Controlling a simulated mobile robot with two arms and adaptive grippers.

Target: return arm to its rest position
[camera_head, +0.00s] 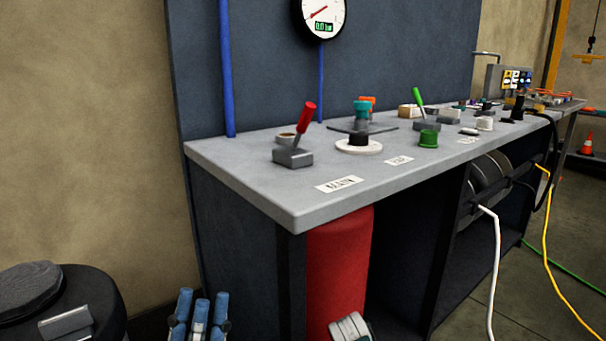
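At the bottom edge of the head view, left of the bench, is what looks like my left gripper (200,315), with several blue upright finger-like parts close together. The frame edge cuts off its lower part, so its opening cannot be told. I see nothing held in it. It is low, in front of the bench's left end and below the bench top.
The grey bench (240,165) carries a red-handled lever (304,125), a green-handled lever (419,103) and several fittings. A gauge (321,15) hangs above. A red cylinder (338,265) stands underneath. A white hose (494,270) and yellow cable (550,250) hang at the front.

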